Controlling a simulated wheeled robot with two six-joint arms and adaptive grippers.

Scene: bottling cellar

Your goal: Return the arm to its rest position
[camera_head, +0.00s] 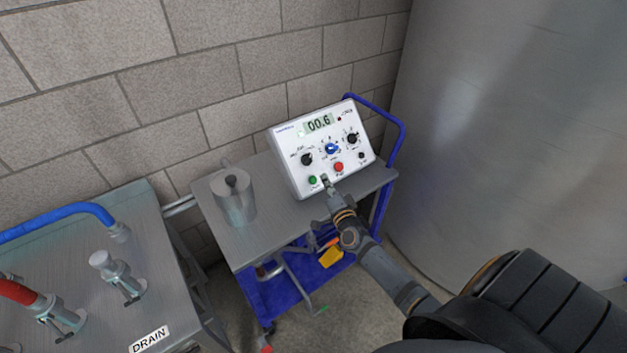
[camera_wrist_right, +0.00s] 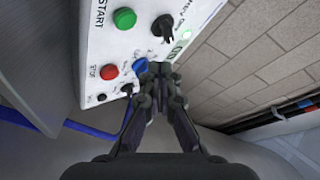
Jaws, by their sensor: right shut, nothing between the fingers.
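My right arm comes in from the lower right in the head view. Its gripper (camera_head: 327,183) is shut and empty, with its tips at the lower front of a white control box (camera_head: 290,150). In the right wrist view the shut fingertips (camera_wrist_right: 158,70) appear in front of the panel, near a blue knob (camera_wrist_right: 140,67). I cannot tell whether they touch it. The green button (camera_head: 313,180) and red button (camera_head: 338,167) show beside the gripper. The display (camera_head: 319,122) reads 00.6. My left gripper is not in view.
The box stands on a grey-topped cart (camera_head: 272,240) with a blue handle (camera_head: 402,130). A metal jug (camera_head: 235,203) stands on its left side. A bench with valves and a DRAIN label (camera_head: 150,339) is at left. A large steel tank (camera_head: 500,120) is at right, a block wall behind.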

